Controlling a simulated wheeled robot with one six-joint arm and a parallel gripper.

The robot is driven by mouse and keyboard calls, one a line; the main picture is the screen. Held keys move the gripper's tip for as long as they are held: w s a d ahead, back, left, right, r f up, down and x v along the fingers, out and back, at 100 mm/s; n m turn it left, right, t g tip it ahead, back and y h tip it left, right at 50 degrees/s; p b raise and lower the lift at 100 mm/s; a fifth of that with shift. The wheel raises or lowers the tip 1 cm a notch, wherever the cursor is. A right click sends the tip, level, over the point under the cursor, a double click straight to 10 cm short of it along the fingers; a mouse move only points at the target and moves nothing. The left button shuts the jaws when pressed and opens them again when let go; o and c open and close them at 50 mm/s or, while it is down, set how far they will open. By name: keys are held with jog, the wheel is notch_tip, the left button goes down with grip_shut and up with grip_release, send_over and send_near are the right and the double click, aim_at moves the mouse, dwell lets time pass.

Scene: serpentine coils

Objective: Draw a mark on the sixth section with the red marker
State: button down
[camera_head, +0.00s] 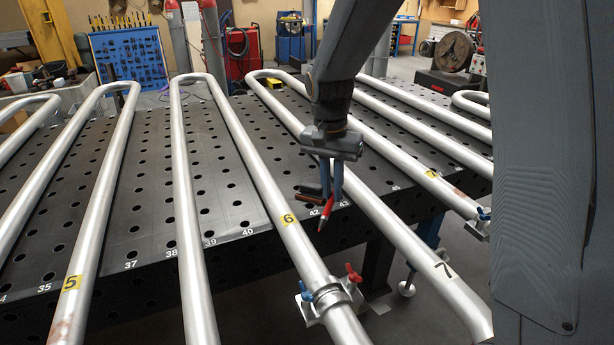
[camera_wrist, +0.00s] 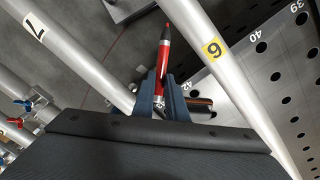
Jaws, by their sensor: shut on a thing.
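The sixth section is a silver pipe (camera_head: 270,185) with a yellow label "6" (camera_head: 289,219); in the wrist view the label (camera_wrist: 213,48) sits right of the marker. My gripper (camera_head: 331,190) hangs just right of this pipe, near the table's front edge. Its blue fingers (camera_wrist: 163,98) are shut on the red marker (camera_head: 326,210). The marker points tip down in the head view; in the wrist view the marker (camera_wrist: 164,55) has its red tip at the top. The tip looks apart from the pipe. I see no red mark near the label.
Pipe 5 (camera_head: 93,200) lies left and pipe 7 (camera_head: 400,232) right, on a black perforated table (camera_head: 225,205). A clamp with red and blue handles (camera_head: 330,296) grips pipe 6 near its front end. A brown and dark object (camera_head: 309,197) lies beside the fingers.

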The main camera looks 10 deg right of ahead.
jog(key=s+a+r+m+t+h, duration=0.3)
jog(key=s+a+r+m+h, duration=0.1)
jog(key=s+a+r+h, duration=0.25)
jog(key=shift+h, duration=0.25)
jog(key=shift+w+f+b, duration=0.25)
jog(key=shift+f+b, duration=0.4)
jog(key=shift+f, duration=0.55)
jog(key=shift+w+f+b, duration=0.2)
jog(key=shift+f+b, duration=0.4)
jog(key=shift+f, duration=0.6)
jog(key=shift+f+b, duration=0.5)
jog(key=shift+b, duration=0.15)
jog(key=shift+s+a, duration=0.1)
jog(key=shift+a, duration=0.3)
dwell(0.3)
notch_tip(320, 180, up, 6)
jog(key=p, duration=0.2)
jog(key=shift+p, duration=0.3)
dwell(0.3)
dwell(0.3)
